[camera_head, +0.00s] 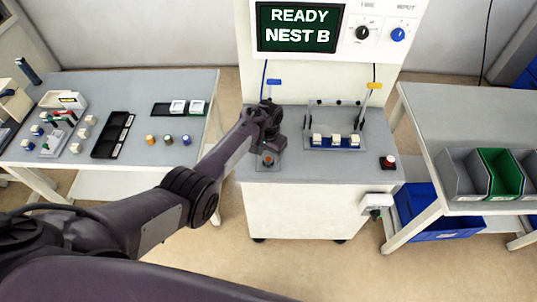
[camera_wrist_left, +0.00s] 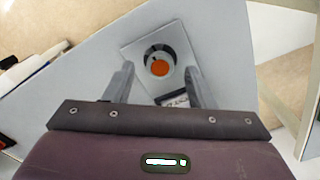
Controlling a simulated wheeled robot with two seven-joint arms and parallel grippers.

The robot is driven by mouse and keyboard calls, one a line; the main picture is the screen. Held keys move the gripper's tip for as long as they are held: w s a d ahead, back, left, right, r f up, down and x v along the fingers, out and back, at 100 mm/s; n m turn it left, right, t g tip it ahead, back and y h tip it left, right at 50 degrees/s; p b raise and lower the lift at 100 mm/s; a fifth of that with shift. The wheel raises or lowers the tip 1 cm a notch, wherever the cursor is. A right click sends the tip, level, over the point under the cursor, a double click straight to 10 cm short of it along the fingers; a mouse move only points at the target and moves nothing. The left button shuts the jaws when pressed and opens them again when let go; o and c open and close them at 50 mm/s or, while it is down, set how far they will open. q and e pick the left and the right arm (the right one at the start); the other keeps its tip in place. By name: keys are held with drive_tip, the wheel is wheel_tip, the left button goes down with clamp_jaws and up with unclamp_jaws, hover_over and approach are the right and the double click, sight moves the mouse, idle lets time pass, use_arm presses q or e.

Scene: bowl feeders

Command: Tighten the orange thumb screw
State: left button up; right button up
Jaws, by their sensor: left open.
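The orange thumb screw (camera_wrist_left: 160,67) sits in a dark round ring on a light square plate (camera_wrist_left: 181,44) in the left wrist view. In the head view the orange screw (camera_head: 268,160) shows small on the left part of the central station's top. My left gripper (camera_wrist_left: 158,85) is open, with one finger on each side of the plate's near part. The screw lies just beyond and between the fingertips, and I cannot tell whether they touch anything. In the head view my left gripper (camera_head: 274,148) hangs over the plate. My right gripper is not in view.
A fixture with white blocks (camera_head: 335,140) and a red button (camera_head: 388,162) stand right of the gripper on the station. The screen (camera_head: 297,27) reads READY NEST B. The left table (camera_head: 180,90) carries trays and small parts. Grey and green bins (camera_head: 498,172) stand at right.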

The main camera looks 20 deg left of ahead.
sight(268, 159)
use_arm(q)
wheel_tip(268, 159, up, 7)
drive_tip(key=shift+f, duration=0.15)
drive_tip(key=shift+s+f, duration=0.1)
idle(0.5)
drive_tip(key=s+a+n+t, duration=0.1)
drive_tip(key=s+a+t, duration=0.15)
drive_tip(key=s, duration=1.15)
drive_tip(key=s+r+t, duration=0.1)
drive_tip(key=s+r, duration=1.1)
drive_tip(key=s, duration=0.3)
wheel_tip(268, 159, down, 33)
drive_tip(key=s+g+b, duration=0.1)
drive_tip(key=b, duration=0.2)
drive_tip(key=s+a+f+b, duration=0.1)
drive_tip(key=s+f, duration=0.9)
drive_tip(key=f, duration=0.1)
drive_tip(key=s+a+f+g+b, duration=0.1)
drive_tip(key=s+f+b, duration=0.1)
drive_tip(key=s+f, duration=0.8)
drive_tip(key=shift+s+a+f, duration=0.2)
drive_tip(key=shift+a+f, duration=0.15)
drive_tip(key=shift+f, duration=0.4)
